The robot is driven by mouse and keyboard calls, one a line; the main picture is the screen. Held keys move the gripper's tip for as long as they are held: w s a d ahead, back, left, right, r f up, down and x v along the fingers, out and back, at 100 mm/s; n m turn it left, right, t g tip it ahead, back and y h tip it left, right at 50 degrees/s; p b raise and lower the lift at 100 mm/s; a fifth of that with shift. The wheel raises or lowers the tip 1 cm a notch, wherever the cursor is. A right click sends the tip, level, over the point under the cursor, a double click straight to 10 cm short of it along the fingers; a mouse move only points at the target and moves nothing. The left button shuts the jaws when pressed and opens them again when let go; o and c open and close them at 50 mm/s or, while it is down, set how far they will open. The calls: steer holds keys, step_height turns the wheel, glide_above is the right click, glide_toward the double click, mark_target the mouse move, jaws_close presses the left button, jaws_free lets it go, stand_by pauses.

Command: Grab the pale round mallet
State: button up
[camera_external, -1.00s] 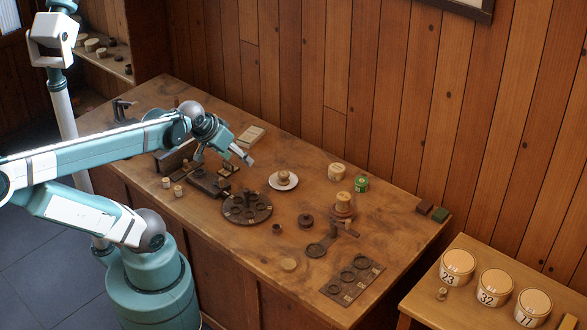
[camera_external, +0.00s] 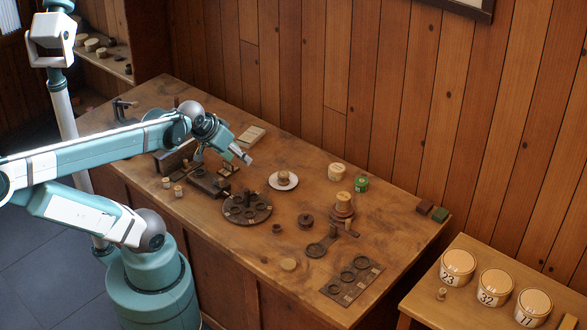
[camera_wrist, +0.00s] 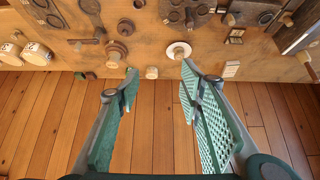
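A dark round tray (camera_external: 248,217) is mid-bench. Labelled tubs (camera_external: 458,267) stand on a side table. The plank wall rises behind the bench.

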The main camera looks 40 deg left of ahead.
steer(key=shift+c, duration=0.3)
steer(key=w+a+r+n+g+y+p, duration=0.15)
steer(key=w+a+r+n, duration=0.25)
steer(key=w+a, duration=0.8)
steer(key=w+a+r+n+g, duration=0.25)
steer(key=w+a+n, duration=0.25)
steer(key=w+a, duration=0.7)
steer(key=n+g+p, duration=0.1)
steer(key=n+g, duration=0.2)
steer(key=n, duration=0.6)
glide_above(176, 97)
steer(key=w+d, duration=0.2)
steer(key=d, duration=0.6)
step_height(176, 97, down, 18)
steer(key=shift+n+h, duration=0.75)
steer(key=shift+n, duration=0.15)
steer(key=a+f, duration=0.2)
steer(key=s+a+f, duration=0.1)
steer(key=a+f, duration=0.1)
steer(key=a, duration=0.1)
steer(key=s+a+f, duration=0.1)
steer(key=a+f, duration=0.1)
steer(key=a, duration=0.1)
steer(key=shift+f+p, duration=0.35)
steer(key=shift+f, duration=0.05)
steer(key=shift+s+a+f, duration=0.15)
steer(key=shift+a+f, duration=0.1)
steer(key=shift+f, duration=0.05)
